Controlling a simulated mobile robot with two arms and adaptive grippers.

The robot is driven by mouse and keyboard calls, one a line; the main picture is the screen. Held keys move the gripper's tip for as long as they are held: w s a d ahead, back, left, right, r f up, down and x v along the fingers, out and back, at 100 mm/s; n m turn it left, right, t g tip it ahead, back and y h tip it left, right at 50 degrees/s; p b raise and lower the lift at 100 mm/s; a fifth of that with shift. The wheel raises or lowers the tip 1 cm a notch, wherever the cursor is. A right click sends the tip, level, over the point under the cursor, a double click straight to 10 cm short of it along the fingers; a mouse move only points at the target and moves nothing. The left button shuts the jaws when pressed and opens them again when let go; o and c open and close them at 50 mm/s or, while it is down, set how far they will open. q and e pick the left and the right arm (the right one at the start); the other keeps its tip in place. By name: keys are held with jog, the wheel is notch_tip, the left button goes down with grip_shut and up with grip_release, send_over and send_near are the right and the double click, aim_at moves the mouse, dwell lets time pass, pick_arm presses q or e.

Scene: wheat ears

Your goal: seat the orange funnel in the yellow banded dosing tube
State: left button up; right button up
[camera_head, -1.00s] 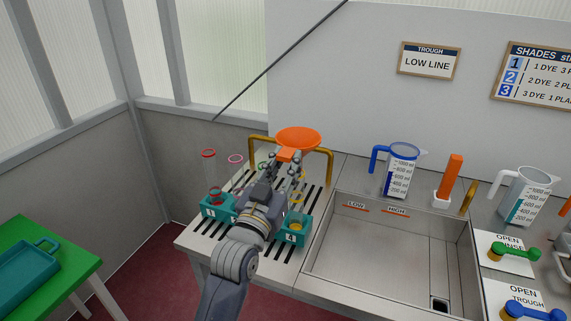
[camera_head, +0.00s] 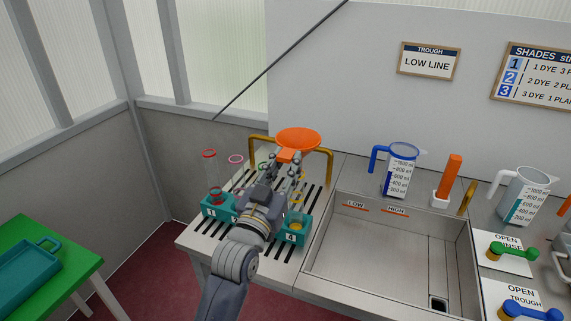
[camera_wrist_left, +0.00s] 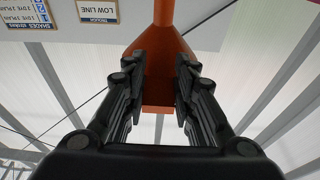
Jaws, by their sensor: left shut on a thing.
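The orange funnel (camera_head: 298,138) is held up in my left gripper (camera_head: 286,165), above the slatted rack area. In the left wrist view the funnel's orange body (camera_wrist_left: 160,72) sits between the two dark fingers of the left gripper (camera_wrist_left: 161,85), which are shut on it. The yellow banded dosing tube (camera_head: 298,200) stands in the teal holder marked 4 (camera_head: 291,237), to the right of my left wrist and below the funnel. The arm partly hides the tube. The funnel and the tube are apart. My right gripper is not in view.
A red-ringed tube (camera_head: 209,154) stands in another teal holder (camera_head: 219,207) at left. Pink and green rings show behind the arm. A brass rail (camera_head: 331,165) rises at the back. The trough (camera_head: 385,250) is right, with a blue-handled jug (camera_head: 399,172) behind it.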

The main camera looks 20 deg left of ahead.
pick_arm(q)
jog(key=shift+f, duration=0.2)
jog(key=shift+f, duration=0.1)
jog(key=shift+f+b, duration=1.7)
jog(key=shift+f, duration=0.55)
jog(key=o, duration=1)
jog(key=shift+o, duration=0.2)
